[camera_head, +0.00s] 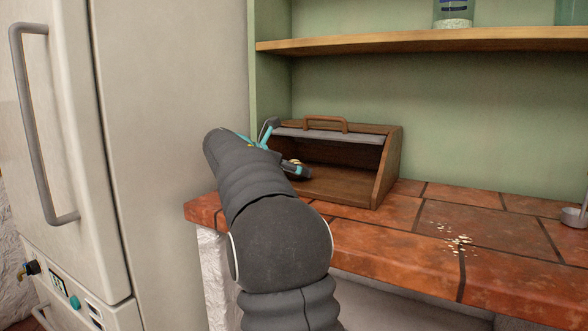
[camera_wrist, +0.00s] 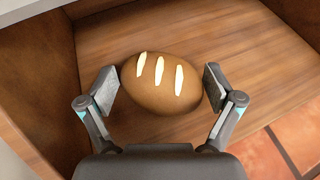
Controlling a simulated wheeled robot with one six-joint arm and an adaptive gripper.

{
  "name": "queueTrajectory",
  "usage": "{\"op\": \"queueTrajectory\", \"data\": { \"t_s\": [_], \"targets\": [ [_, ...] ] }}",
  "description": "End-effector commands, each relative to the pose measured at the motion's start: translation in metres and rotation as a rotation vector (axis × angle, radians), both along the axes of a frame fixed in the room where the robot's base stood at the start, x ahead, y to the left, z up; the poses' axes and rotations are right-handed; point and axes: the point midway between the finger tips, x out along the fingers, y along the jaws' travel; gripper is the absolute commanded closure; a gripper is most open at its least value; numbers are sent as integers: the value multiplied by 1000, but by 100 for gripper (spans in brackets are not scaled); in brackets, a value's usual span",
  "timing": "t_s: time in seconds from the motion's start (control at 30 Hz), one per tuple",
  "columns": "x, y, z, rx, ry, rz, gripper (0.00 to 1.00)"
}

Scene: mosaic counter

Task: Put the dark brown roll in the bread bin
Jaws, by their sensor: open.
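The dark brown roll (camera_wrist: 161,84), with three pale slashes on top, is on or just above the wooden floor of the bread bin (camera_wrist: 262,55) in the wrist view. My gripper (camera_wrist: 160,88) is open, with one finger on each side of the roll. A small gap shows at the left finger; the right finger is very close to the roll. In the head view the bread bin (camera_head: 383,170) stands open on the counter, and my gripper (camera_head: 284,150) reaches into its left part. The roll is mostly hidden there by my arm.
The tiled counter (camera_head: 400,235) is clear right of the bin, apart from some crumbs (camera_head: 459,242). A metal cup (camera_head: 575,215) stands at the right edge. A tall fridge (camera_head: 170,150) is close on the left, and a wooden shelf (camera_head: 430,40) runs above the bin.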

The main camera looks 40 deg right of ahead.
Motion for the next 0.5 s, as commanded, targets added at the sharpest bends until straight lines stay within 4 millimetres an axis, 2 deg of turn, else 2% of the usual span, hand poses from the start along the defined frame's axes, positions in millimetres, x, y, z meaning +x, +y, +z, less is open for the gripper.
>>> {"op": "queueTrajectory", "data": {
  "t_s": [0.13,0.23,0.5],
  "targets": [
    [0,0,3,0,0,0,9],
    [1,10,7,0,0,3,9],
    [0,58,27,0,-2,4,9]
  ]
}}
